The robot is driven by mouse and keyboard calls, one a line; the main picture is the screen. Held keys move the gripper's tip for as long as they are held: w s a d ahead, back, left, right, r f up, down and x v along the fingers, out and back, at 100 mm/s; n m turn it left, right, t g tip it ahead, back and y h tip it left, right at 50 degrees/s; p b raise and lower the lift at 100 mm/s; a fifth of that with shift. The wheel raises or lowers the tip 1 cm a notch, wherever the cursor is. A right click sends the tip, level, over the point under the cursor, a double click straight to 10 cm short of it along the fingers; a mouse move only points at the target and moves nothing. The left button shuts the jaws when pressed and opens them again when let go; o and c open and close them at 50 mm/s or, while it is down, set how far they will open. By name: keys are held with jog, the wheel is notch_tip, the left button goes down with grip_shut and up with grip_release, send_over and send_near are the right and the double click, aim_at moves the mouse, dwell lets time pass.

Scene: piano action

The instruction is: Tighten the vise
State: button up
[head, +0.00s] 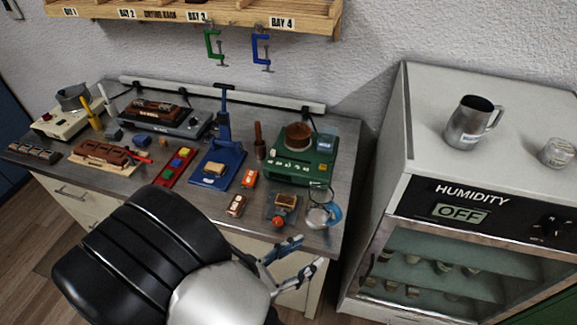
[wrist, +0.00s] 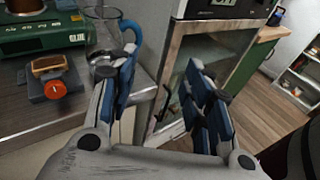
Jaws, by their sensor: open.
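A small grey vise (head: 271,214) stands near the front right of the steel bench, with a brown block (head: 286,201) at its top and an orange-red knob (head: 278,223) facing the front. In the wrist view the vise (wrist: 52,107) is at the left, with its knob (wrist: 55,89) and the block (wrist: 50,66) clear to see. Whether the jaws press on the block cannot be told. My gripper (head: 308,252) is open and empty, in front of the bench edge and to the right of the vise, apart from it. Its two blue-padded fingers (wrist: 160,72) spread wide in the wrist view.
A green machine (head: 303,165) is behind. The humidity cabinet (head: 425,205) stands to the right.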

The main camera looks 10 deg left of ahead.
jog(key=s+a+f+n+t+y+p, duration=0.1)
jog(key=s+a+f+n+t+y, duration=0.45)
jog(key=a+f+n+y, duration=0.4)
jog(key=n+b, duration=0.2)
send_near(276, 223)
jog(key=shift+t+h, duration=0.25)
jog(key=shift+h, duration=0.1)
jog(key=w, duration=0.9)
jog(key=shift+d+f, duration=0.2)
jog(key=shift+d, duration=0.05)
jog(key=c, duration=1.1)
jog(key=shift+o, duration=0.2)
